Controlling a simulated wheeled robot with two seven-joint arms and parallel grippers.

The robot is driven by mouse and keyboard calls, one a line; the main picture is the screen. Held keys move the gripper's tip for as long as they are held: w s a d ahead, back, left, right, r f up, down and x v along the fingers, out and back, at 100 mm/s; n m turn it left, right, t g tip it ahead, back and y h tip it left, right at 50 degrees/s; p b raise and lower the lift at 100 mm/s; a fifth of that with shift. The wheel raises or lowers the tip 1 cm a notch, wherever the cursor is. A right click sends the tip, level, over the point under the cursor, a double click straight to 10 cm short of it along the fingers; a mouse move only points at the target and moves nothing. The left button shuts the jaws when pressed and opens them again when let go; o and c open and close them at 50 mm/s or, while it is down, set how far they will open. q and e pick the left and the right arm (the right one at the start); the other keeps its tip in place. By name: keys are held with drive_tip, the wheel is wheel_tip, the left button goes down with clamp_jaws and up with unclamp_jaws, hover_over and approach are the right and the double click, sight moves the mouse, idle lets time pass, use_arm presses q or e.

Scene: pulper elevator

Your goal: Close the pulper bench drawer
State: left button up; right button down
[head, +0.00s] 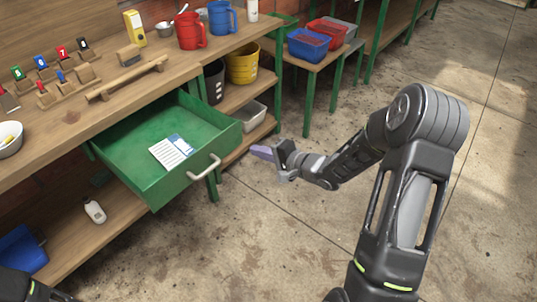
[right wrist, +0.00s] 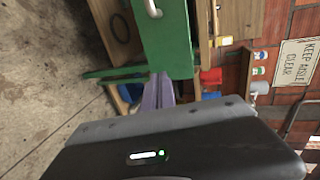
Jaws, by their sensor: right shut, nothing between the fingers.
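The green drawer (head: 160,140) of the wooden bench (head: 75,122) is pulled well out, with a paper card (head: 172,151) lying inside. Its pale bar handle (head: 204,168) is on the front panel. My right gripper (head: 262,153) is shut and empty, to the right of the drawer's front, apart from the handle in the head view. In the right wrist view the purple fingertips (right wrist: 158,92) are together, just below the green drawer (right wrist: 166,40), with part of the handle (right wrist: 152,8) at the top edge. Of my left arm only a dark part shows at the lower left; its gripper is out of view.
Red (head: 189,31) and blue (head: 222,18) jugs and wooden racks stand on the bench top. A yellow bucket (head: 242,64) and a grey tray (head: 247,116) sit on shelves right of the drawer. The concrete floor (head: 270,245) in front is clear.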

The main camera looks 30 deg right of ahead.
sight(232, 140)
drive_tip(key=x, duration=0.6)
drive_tip(key=shift+w+a+r, duration=0.2)
drive_tip(key=shift+w+r, duration=0.05)
drive_tip(key=shift+w+a, duration=0.2)
drive_tip(key=shift+w, duration=0.55)
